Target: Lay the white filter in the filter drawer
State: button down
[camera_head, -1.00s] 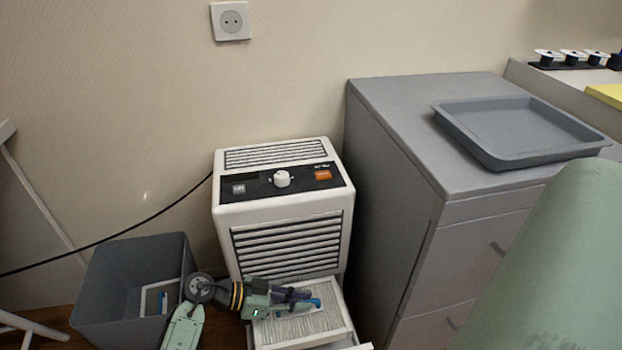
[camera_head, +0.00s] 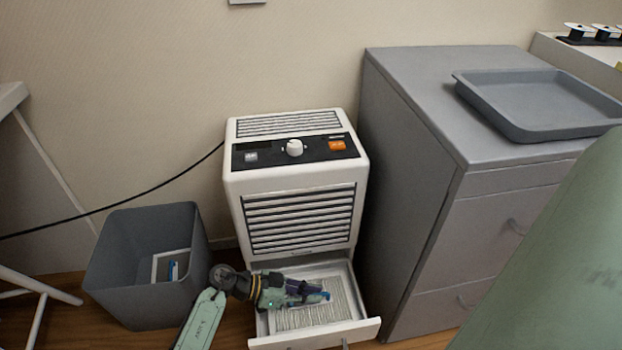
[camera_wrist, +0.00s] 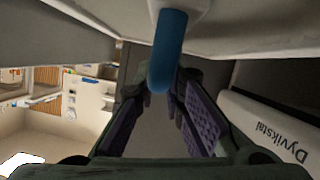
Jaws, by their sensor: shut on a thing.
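The white filter (camera_head: 306,317), a pleated panel, is within the walls of the open filter drawer (camera_head: 352,329) at the bottom of the white machine. It looks about flat, but I cannot tell whether it rests on the drawer floor. My gripper (camera_head: 318,293) is over the filter, shut on its blue tab, and hides part of the panel. In the wrist view the blue tab (camera_wrist: 166,55) hangs from the pale filter edge (camera_wrist: 215,35) and reaches down to between the purple-padded fingers (camera_wrist: 165,95).
The white machine (camera_head: 294,180) stands against the wall. A grey bin (camera_head: 140,300) at left holds a framed panel with a blue tab (camera_head: 172,270). A grey cabinet (camera_head: 420,200) with a grey tray (camera_head: 535,128) stands close on the right. A black cable runs along the wall.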

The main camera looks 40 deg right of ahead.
jog(key=shift+f, duration=0.1)
jog(key=c, duration=2.1)
grip_release()
jog(key=shift+c, duration=0.2)
jog(key=o, duration=0.5)
jog(key=shift+c, duration=0.2)
jog(key=shift+w+a+r, duration=0.1)
jog(key=shift+r, duration=0.1)
jog(key=v, duration=1.1)
jog(key=shift+w+a+r, duration=0.1)
jog(key=shift+w+a, duration=0.05)
jog(key=shift+a, duration=0.2)
